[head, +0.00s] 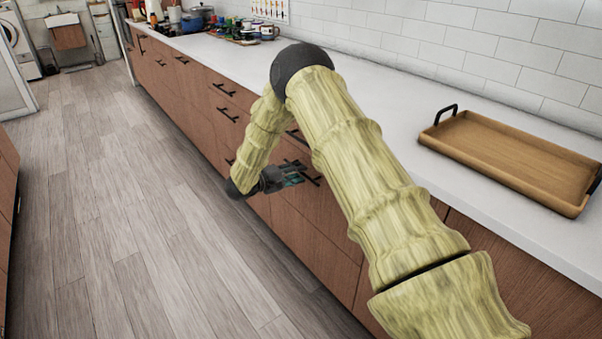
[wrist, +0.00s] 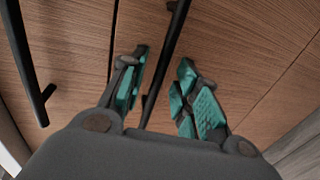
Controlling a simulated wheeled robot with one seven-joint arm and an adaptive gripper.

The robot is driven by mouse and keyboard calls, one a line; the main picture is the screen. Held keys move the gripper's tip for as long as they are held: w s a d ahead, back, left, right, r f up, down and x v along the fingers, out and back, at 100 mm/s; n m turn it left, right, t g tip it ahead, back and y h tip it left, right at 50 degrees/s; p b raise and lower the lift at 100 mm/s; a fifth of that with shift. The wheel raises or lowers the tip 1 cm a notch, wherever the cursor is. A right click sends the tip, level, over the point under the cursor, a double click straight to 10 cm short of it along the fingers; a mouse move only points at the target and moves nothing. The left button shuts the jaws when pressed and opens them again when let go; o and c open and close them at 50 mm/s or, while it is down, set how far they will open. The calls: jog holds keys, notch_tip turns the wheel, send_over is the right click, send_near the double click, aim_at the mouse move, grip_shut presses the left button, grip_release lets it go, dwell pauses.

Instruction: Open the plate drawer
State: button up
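My gripper (head: 297,176) is in front of the wooden drawer fronts below the counter. In the wrist view my gripper (wrist: 165,85) has its two teal-padded fingers apart. A black bar handle (wrist: 165,62) runs between the fingers, nearer the left one, and neither finger clearly grips it. The drawer front (wrist: 235,45) behind this handle looks shut and flush. In the head view my arm and gripper partly hide this drawer (head: 315,205) and its handle (head: 312,180). No marking shows which drawer holds plates.
Another black handle (wrist: 35,80) is left of my gripper in the wrist view. Several more drawers with black handles (head: 226,90) line the counter. A wooden tray (head: 510,160) rests on the countertop (head: 225,52). The floor (head: 110,190) beside the drawers is clear.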

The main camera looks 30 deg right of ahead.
jog(key=shift+x, duration=1)
jog(key=shift+c, duration=0.4)
grip_shut()
